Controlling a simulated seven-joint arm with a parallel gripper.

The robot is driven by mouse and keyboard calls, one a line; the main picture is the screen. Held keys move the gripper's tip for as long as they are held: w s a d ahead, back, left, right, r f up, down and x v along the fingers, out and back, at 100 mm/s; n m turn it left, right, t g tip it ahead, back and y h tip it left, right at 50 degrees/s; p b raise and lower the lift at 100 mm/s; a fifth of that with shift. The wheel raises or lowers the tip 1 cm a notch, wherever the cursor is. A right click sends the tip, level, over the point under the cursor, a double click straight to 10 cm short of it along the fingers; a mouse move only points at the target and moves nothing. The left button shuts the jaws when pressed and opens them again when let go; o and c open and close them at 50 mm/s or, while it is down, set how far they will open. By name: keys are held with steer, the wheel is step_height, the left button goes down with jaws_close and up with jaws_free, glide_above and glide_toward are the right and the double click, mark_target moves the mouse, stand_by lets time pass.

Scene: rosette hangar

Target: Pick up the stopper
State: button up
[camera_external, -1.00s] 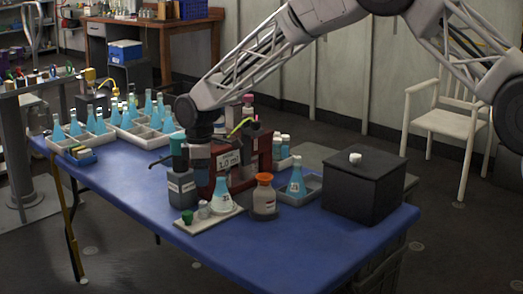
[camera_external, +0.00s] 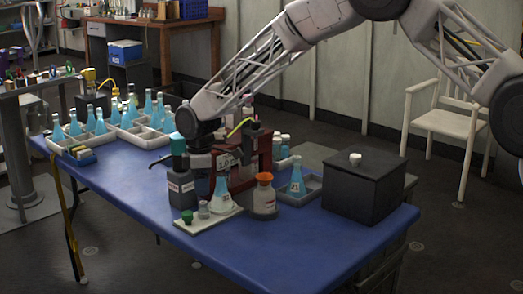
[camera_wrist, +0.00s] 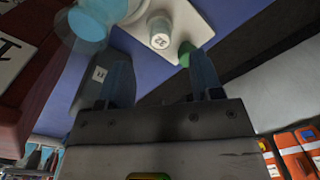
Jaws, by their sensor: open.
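A small pale stopper (camera_wrist: 160,33) with a dark number on top stands on a white tray (camera_wrist: 195,22) in the wrist view. A green stopper (camera_wrist: 184,52) stands beside it, partly behind my right finger. In the external view the pale stopper (camera_external: 204,209) and green stopper (camera_external: 187,216) are at the tray's front left, near a blue-filled flask (camera_external: 221,196). My gripper (camera_wrist: 158,62) is open and empty, its fingers pointing toward the tray, with the pale stopper beyond the gap between them. In the external view its fingers are hidden behind the bottle and rack.
A dark labelled bottle (camera_external: 181,187) and a red rack (camera_external: 247,178) stand close around my gripper. An orange-capped bottle (camera_external: 264,197) is right of the tray. A black box (camera_external: 363,190) with a white knob-like piece on top stands farther right. The table's front (camera_external: 270,255) is clear.

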mark_target(203, 202)
steer(key=shift+f, duration=0.1)
steer(key=shift+s+f, duration=0.15)
steer(key=shift+f, duration=2.3)
steer(key=c, duration=1)
